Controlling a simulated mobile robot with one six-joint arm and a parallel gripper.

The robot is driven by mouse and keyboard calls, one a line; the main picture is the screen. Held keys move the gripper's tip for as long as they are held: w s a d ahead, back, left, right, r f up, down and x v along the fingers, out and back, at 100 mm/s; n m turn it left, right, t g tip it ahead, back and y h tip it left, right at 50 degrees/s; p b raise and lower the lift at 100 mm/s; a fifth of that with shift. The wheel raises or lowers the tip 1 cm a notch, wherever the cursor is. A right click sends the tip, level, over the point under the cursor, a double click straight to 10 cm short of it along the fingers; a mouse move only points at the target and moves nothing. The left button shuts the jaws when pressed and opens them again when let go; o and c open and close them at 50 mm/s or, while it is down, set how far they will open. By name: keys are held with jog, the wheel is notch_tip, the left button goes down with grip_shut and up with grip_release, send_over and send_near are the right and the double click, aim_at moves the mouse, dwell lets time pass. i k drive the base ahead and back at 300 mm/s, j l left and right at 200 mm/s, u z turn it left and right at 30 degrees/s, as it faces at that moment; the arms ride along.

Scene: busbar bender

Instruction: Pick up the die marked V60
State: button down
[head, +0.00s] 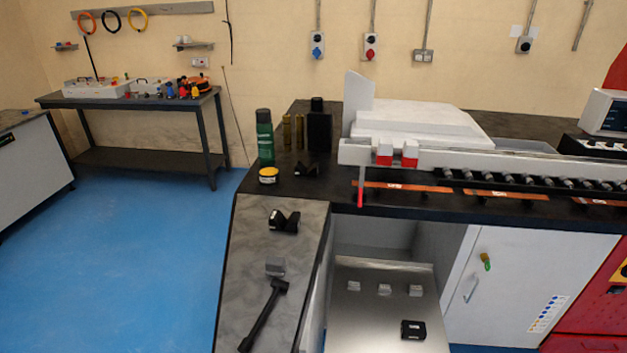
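I cannot read a V60 mark on any piece at this size, so I cannot tell which is the die. A black block with a V-shaped notch (285,221) sits on the grey side surface left of the open bay. A similar small black piece (306,170) lies on the dark bench top. A small grey block (275,268) lies on the same side surface, lower down. Three small grey blocks (385,290) stand in a row on a metal tray (352,327), with a black block (412,329) in front of them. My gripper is not in view.
A black hammer-shaped tool (264,315) lies on the side surface. A green bottle (265,136) and a yellow-black tin (268,175) stand at the bench's left corner. The white machine (425,122) fills the bench middle. The blue floor (150,250) at left is clear.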

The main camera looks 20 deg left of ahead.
aim_at(300, 170)
jog(key=i+j+z, duration=0.1)
jog(key=j, duration=1.05)
jog(key=i+j+z, duration=0.1)
jog(key=j, duration=1.1)
jog(key=i+j+z, duration=0.1)
jog(key=j, duration=1.05)
jog(key=i+j+z, duration=0.1)
jog(key=i+j, duration=0.95)
jog(key=j, duration=0.15)
jog(key=i+j+z, duration=0.15)
jog(key=i+j, duration=0.4)
